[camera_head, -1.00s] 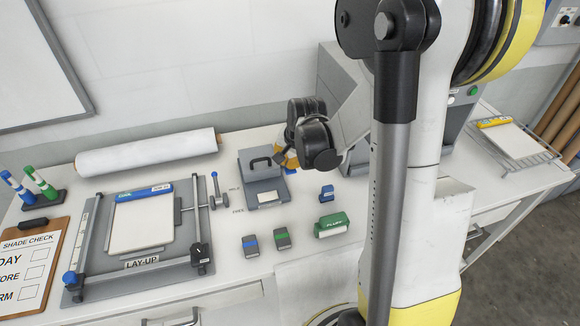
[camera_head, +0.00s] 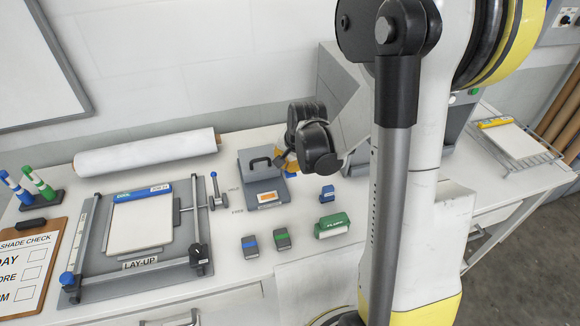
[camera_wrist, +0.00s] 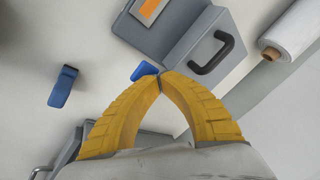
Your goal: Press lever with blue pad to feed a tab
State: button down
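The grey tab feeder (camera_head: 258,160) with a black handle stands on the bench in the head view. It also shows at the top of the wrist view (camera_wrist: 185,45). An orange tab (camera_head: 268,197) shows at its front, also at the top of the wrist view (camera_wrist: 149,8). The lever's blue pad (camera_wrist: 145,70) sticks out from the feeder's side. My gripper (camera_wrist: 160,75) is shut and empty, its yellow fingertips together right at the pad; whether they touch it is unclear. In the head view my wrist hides most of the fingers.
A small blue block (camera_head: 327,193) stands near the feeder, also in the wrist view (camera_wrist: 62,87). A lay-up frame (camera_head: 140,265) is at left, a white roll (camera_head: 150,152) behind. A large grey machine stands behind my arm.

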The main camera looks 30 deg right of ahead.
dwell(0.6)
jog(key=shift+w+d+r+p, duration=0.1)
jog(key=shift+w+r+p, duration=0.1)
jog(key=shift+r+p, duration=0.55)
jog(key=shift+w+d+r+p, duration=0.15)
jog(key=shift+r+p, duration=0.25)
jog(key=shift+r, duration=0.55)
jog(key=shift+w+a, duration=0.1)
jog(key=r+p, duration=0.1)
jog(key=r, duration=0.1)
jog(key=w+r+p, duration=0.1)
jog(key=r+p, duration=0.1)
jog(key=r, duration=0.1)
jog(key=shift+f, duration=0.1)
jog(key=s+a+n+t+b, duration=0.2)
jog(key=s+a+n+b, duration=0.9)
jog(key=s+a, duration=0.4)
jog(key=s+b, duration=0.1)
jog(key=s, duration=0.3)
jog(key=shift+s+t+b, duration=0.2)
jog(key=shift+t+b, duration=0.1)
